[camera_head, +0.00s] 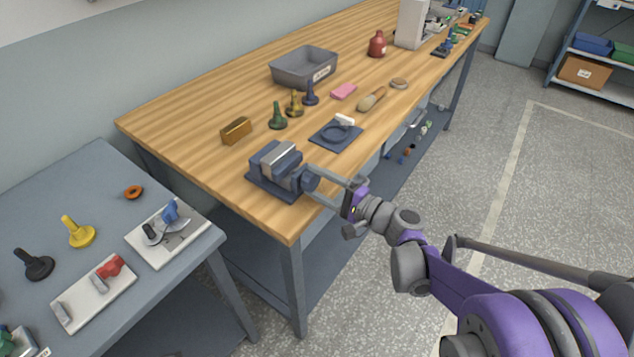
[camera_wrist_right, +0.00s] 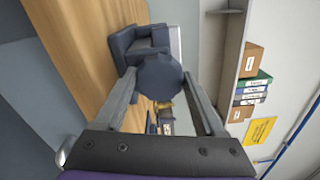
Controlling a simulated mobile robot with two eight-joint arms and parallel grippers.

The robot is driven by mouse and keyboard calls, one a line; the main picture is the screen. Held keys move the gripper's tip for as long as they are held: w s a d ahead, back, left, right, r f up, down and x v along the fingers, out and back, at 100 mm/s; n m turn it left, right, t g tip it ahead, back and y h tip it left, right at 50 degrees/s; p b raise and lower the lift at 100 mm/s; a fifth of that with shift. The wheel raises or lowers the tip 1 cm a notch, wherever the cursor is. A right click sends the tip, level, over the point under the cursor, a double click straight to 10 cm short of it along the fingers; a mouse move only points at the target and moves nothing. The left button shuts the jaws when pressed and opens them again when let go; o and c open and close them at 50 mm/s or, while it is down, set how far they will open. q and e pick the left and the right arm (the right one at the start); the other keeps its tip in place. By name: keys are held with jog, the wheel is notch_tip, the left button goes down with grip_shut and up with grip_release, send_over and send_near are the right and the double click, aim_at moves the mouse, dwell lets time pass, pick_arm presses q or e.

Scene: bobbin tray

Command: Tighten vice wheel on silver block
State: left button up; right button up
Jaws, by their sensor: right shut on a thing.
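The blue-grey vice (camera_head: 262,180) stands on the near corner of the wooden bench. A silver block (camera_head: 279,157) sits between its jaws. The vice wheel (camera_head: 311,178) is on the vice's right side, facing my right arm. My right gripper (camera_head: 316,184) is at the wheel, its fingers on either side of it. In the right wrist view the dark round wheel (camera_wrist_right: 160,77) lies between the two fingers (camera_wrist_right: 159,80), and the vice body (camera_wrist_right: 138,45) is behind it. The right gripper is shut on the wheel. My left gripper is in neither view.
On the wooden bench (camera_head: 190,122) are a brass block (camera_head: 236,131), several coloured bobbin-like pieces, a grey bin (camera_head: 304,66) and a dark square plate (camera_head: 336,134). A grey side table (camera_head: 90,190) with clamps stands at the left. Open floor lies to the right.

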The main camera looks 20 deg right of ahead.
dwell(0.5)
jog(key=o, duration=1.3)
jog(key=shift+o, duration=0.2)
jog(key=v, duration=1.1)
